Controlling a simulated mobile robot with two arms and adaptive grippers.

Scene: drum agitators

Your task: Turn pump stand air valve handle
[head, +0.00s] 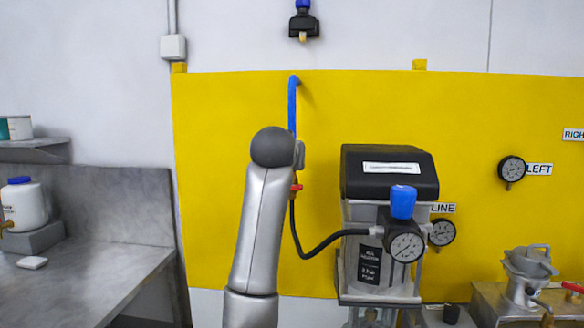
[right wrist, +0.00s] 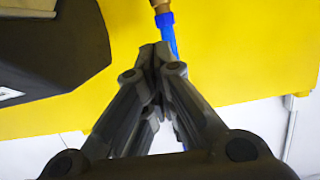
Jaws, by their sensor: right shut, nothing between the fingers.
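The pump stand (head: 385,215) stands against the yellow wall panel, with a black top, a blue knob (head: 403,201) and a gauge (head: 405,247). To its left, a small red handle (head: 296,187) shows on the air line beside my right arm, between the blue pipe (head: 292,105) and a black hose. My right gripper (right wrist: 155,52) is shut and empty in the right wrist view, its fingertips close to the blue pipe (right wrist: 166,38) below a brass fitting (right wrist: 162,6). Whether they touch is unclear. In the head view my arm mostly hides this gripper. The red handle is not visible in the wrist view.
The pump's black top (right wrist: 60,50) lies close on the left in the wrist view. A black hose (head: 312,250) curves from the air line to the pump. A metal counter (head: 85,280) is at left. More gauges (head: 511,169) and a metal vessel (head: 528,268) are at right.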

